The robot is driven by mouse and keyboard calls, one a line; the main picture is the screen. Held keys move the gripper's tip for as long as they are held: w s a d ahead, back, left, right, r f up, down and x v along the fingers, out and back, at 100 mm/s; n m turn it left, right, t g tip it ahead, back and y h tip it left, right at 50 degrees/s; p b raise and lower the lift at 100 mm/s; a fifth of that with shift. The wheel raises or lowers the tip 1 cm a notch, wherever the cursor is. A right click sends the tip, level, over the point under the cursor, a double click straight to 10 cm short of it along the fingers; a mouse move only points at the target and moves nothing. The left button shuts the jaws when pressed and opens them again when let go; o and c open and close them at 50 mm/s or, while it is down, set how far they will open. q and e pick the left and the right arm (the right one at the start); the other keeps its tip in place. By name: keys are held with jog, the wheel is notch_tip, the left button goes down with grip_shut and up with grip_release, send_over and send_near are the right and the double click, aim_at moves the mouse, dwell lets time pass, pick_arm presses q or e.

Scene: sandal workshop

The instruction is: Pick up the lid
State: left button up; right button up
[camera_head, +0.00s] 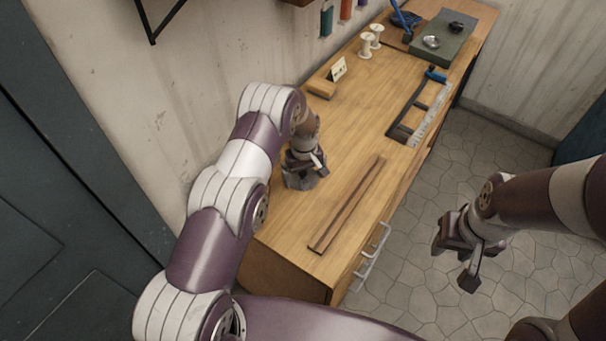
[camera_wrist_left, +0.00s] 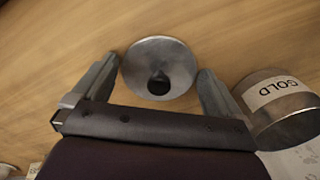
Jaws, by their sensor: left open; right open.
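In the left wrist view, the lid (camera_wrist_left: 159,84) is a round grey metal disc with a dark knob, lying on the wooden bench top. My left gripper (camera_wrist_left: 158,66) is open, with one finger on each side of the lid and the lid between them. I cannot tell whether the fingers touch it. A metal tin (camera_wrist_left: 282,112) labelled GOLD is right of the right finger. In the head view, my left gripper (camera_head: 304,163) is low over the near part of the bench, and the lid cannot be made out there. My right gripper (camera_head: 457,262) is open and empty, over the floor beside the bench.
A long wooden strip (camera_head: 347,207) lies on the bench (camera_head: 362,130) right of my left gripper. Beyond are a dark tray with a metal ruler (camera_head: 430,117), a wooden block with a card (camera_head: 322,89), white spools (camera_head: 366,46) and a green block (camera_head: 443,40). The wall borders the bench's left side.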

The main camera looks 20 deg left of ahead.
pick_arm(q)
jog(key=shift+w+f, duration=0.1)
jog(key=c, duration=0.6)
jog(key=shift+c, duration=0.4)
